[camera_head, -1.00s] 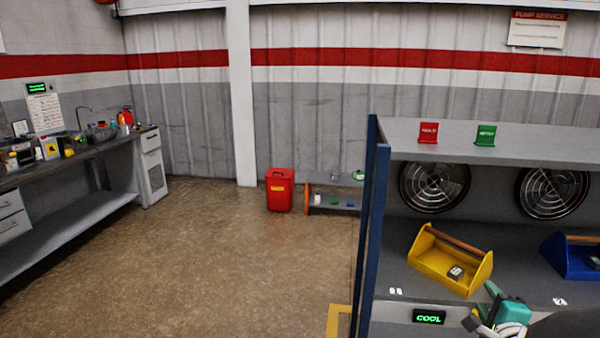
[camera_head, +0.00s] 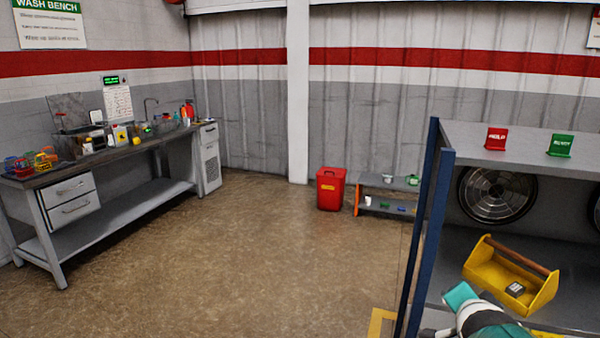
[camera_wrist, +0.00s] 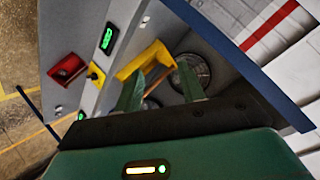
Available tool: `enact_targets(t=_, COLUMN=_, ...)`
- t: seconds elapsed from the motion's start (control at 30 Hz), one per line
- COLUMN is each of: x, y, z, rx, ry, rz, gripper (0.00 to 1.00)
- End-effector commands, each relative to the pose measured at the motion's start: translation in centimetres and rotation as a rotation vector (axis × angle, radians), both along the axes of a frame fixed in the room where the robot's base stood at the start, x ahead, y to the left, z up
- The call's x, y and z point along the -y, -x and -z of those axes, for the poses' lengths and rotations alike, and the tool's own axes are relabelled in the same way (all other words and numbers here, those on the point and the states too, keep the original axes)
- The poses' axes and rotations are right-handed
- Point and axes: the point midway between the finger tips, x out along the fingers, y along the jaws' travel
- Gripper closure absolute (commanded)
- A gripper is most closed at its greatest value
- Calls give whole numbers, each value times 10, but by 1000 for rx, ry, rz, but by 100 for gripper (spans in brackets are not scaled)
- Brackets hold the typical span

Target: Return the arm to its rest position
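My gripper (camera_wrist: 160,74) shows in the wrist view with its two green fingers apart and nothing between them. Beyond the fingers are the yellow toolbox (camera_wrist: 148,60) and a round fan grille (camera_wrist: 197,72). In the head view, a teal and white part of my arm (camera_head: 478,312) is at the lower right, in front of the shelf unit. The fingertips cannot be made out there.
The shelf unit has a blue post (camera_head: 425,225) and a yellow toolbox (camera_head: 505,280) holding a small dark item. A red bin (camera_head: 331,188) and low rack (camera_head: 385,203) stand by the back wall. A wash bench (camera_head: 110,160) is left. The floor between is clear.

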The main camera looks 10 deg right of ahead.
Motion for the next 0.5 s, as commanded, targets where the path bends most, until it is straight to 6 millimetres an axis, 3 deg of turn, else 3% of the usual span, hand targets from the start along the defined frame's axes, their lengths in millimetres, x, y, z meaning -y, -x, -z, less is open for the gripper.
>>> enact_targets(t=0.03, x=-27, y=-2, z=-4, rx=-70, ry=38, rz=-72, gripper=60)
enact_targets(t=0.17, x=-91, y=8, z=-4, rx=-276, ry=126, rz=-281, gripper=60)
enact_targets(t=0.3, x=-162, y=33, z=-1, rx=-473, ry=211, rz=-573, gripper=60)
enact_targets(t=0.4, x=-206, y=57, z=0, rx=-582, ry=270, rz=-795, gripper=60)
enact_targets(t=0.5, x=-236, y=78, z=2, rx=-651, ry=313, rz=-970, gripper=60)
